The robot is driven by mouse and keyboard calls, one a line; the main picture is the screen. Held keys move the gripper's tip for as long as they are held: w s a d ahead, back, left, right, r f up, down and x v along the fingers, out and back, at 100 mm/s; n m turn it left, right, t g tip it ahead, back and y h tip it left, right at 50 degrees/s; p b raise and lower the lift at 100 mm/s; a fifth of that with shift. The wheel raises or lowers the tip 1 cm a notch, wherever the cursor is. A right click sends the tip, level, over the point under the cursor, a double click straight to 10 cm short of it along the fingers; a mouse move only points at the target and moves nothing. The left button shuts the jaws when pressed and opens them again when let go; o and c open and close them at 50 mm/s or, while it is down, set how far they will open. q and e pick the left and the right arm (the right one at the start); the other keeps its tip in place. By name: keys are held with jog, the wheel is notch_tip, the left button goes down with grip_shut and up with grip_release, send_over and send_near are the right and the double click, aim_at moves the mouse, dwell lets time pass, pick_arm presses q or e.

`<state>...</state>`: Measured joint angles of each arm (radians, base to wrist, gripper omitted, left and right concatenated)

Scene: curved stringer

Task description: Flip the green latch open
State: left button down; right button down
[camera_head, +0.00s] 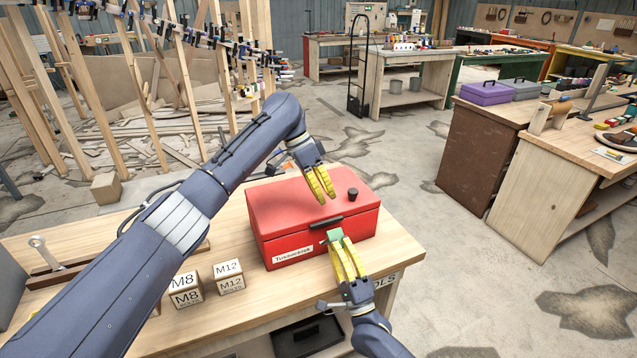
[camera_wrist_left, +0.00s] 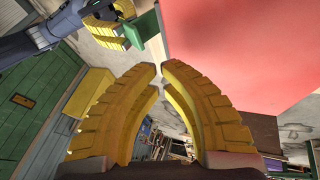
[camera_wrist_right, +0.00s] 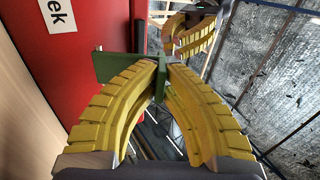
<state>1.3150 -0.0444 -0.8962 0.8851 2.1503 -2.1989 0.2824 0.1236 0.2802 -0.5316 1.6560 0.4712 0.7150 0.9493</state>
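The red toolbox (camera_head: 290,215) sits on the wooden workbench with its lid down. The green latch (camera_head: 334,235) is on its front face, below the black handle (camera_head: 327,222). In the right wrist view the latch (camera_wrist_right: 125,68) sticks out from the red front, its outer end between my fingertips. My right gripper (camera_head: 343,245) is shut on that end. My left gripper (camera_head: 325,196) is empty, its yellow fingertips almost together, above the lid by the handle. In the left wrist view the latch (camera_wrist_left: 143,27) shows beside my right gripper's fingers.
Wooden blocks marked M8 (camera_head: 186,289) and M12 (camera_head: 229,275) stand left of the toolbox. The bench (camera_head: 395,270) ends close to the right of the toolbox, with open floor beyond.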

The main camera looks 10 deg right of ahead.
pick_arm(q)
jog(key=x, duration=0.4)
jog(key=shift+s, duration=0.25)
pick_arm(e)
jog(key=shift+f, duration=0.1)
pick_arm(q)
jog(key=shift+s+d+f, duration=0.15)
jog(key=shift+s+f, duration=0.25)
jog(key=shift+s, duration=0.2)
jog(key=shift+s+d+f, duration=0.2)
jog(key=shift+s+f, duration=0.15)
jog(key=shift+s, duration=0.25)
jog(key=shift+s+d+f+t, duration=0.15)
jog(key=shift+s+f+t, duration=0.2)
jog(key=shift+s, duration=0.2)
pick_arm(e)
jog(key=c, duration=1.5)
grip_release()
jog(key=shift+s, duration=0.1)
